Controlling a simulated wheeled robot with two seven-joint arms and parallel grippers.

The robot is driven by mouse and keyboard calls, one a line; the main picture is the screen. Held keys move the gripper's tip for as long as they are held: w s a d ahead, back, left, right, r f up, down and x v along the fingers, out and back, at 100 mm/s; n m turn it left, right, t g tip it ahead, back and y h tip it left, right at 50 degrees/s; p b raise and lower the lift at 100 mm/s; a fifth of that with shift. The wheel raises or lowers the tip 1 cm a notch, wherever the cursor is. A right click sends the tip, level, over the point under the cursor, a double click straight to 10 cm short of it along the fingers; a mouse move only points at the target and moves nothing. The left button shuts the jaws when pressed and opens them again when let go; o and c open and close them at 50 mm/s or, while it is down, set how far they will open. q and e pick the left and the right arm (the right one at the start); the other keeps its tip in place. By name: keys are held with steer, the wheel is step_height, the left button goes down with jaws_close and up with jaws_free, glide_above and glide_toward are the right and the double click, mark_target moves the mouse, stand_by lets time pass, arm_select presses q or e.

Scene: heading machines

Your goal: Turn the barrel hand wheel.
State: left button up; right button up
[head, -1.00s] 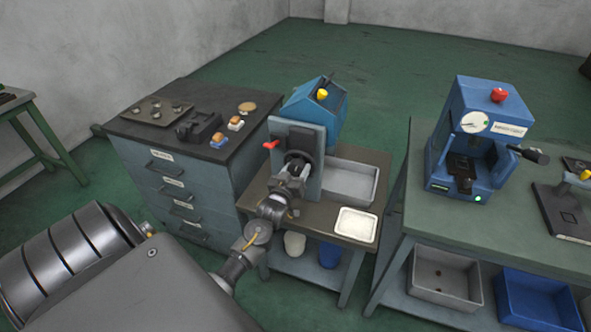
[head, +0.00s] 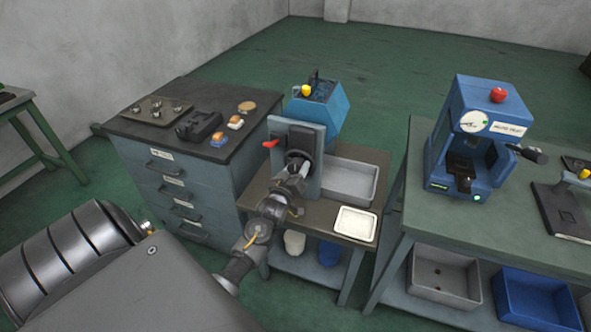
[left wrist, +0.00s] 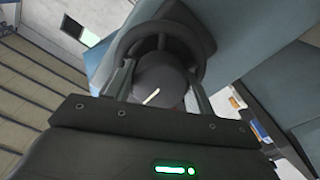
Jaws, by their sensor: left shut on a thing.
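The barrel hand wheel (head: 299,154) is a dark ring on the front of an upright grey plate (head: 315,172) on a small bench. It also shows in the left wrist view (left wrist: 193,25), with a round dark hub (left wrist: 158,82) bearing a pale line. My left gripper (head: 293,172) reaches it from the front; its fingers sit either side of the hub, shut on it. Behind the plate is the blue faceted barrel (head: 327,117), with a yellow knob (head: 306,90) and a dark handle on its upper side. The fingers hide part of the wheel. My right gripper is not in view.
A red lever (head: 270,144) sticks out left of the plate. A grey tray (head: 372,184) and a white tray (head: 356,224) are to the right on the bench. A drawer cabinet (head: 222,180) stands close on the left; a blue press (head: 480,120) stands on the right bench.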

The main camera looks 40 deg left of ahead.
arm_select(q)
steer(key=o, duration=1)
steer(key=shift+c, duration=0.2)
steer(key=b+v, duration=0.2)
steer(key=v, duration=0.9)
steer(key=shift+w, duration=0.1)
